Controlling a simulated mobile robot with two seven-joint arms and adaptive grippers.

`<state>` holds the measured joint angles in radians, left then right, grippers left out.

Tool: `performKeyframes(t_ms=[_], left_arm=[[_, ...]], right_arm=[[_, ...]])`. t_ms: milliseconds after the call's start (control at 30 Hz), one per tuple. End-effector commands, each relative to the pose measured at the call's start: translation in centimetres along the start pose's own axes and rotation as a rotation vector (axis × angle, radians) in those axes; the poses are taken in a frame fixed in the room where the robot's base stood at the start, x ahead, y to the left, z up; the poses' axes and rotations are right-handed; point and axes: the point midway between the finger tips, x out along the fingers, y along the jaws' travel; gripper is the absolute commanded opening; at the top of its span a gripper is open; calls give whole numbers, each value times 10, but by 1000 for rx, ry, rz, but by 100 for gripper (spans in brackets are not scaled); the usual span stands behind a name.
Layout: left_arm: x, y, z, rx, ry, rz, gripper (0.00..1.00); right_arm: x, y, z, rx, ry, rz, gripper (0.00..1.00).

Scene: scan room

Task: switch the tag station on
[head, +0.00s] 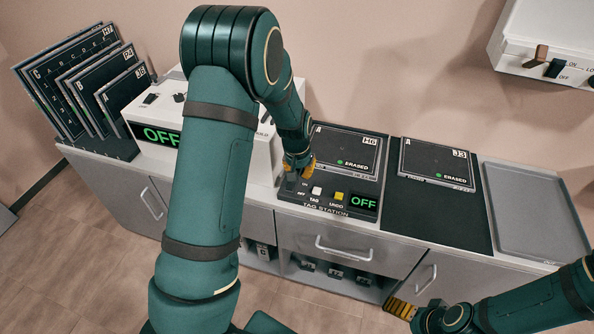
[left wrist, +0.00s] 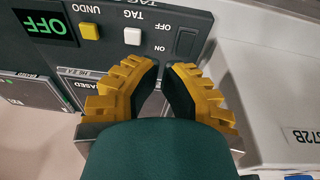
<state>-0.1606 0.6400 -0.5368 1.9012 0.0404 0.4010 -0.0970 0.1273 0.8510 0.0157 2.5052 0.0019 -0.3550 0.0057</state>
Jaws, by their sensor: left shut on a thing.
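The tag station (head: 327,209) is a dark panel on the counter, with a white TAG button (head: 316,191) and a yellow UNDO button (head: 339,196). Its display (head: 364,202) reads OFF in green. Its dark on/off switch (left wrist: 185,42) shows in the left wrist view, just beyond my fingertips. My left gripper (head: 299,164) is over the switch end of the station, partly hiding it. In the left wrist view, its fingers (left wrist: 166,72) are close together; what they grip cannot be made out. My right gripper (head: 401,309) is low in front of the cabinets; its opening is unclear.
A white machine (head: 266,150), its display reading OFF, stands left of the station. Behind and right lie plates H6 (head: 345,150) and J3 (head: 437,162), both marked ERASED. A grey tray (head: 538,213) is at the right. Several plates (head: 62,90) stand racked at the left.

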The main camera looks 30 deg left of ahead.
Motion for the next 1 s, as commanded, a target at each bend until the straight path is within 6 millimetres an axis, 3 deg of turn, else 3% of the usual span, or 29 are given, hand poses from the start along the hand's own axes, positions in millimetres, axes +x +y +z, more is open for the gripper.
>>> performKeyframes(t_ms=[33, 100, 200, 567, 767, 1000], left_arm=[[-18, -8, -14, -5, 11, -13, 0], [-33, -17, -25, -13, 15, -24, 0], [-45, -24, -33, -19, 16, -33, 0], [-47, -27, -35, -21, 16, -36, 0], [-33, -27, -34, -20, 13, -37, 0], [12, -29, -34, -20, 12, -37, 0]], right_arm=[[-3, -1, -1, 1, 1, 0, 100], [-4, -2, -1, 1, 1, 0, 100], [-5, -2, -1, 1, 1, 0, 100], [-5, -2, -1, 1, 1, 0, 100], [-2, 0, 0, 0, -1, 0, 100], [8, 3, 4, -2, -9, -1, 100]])
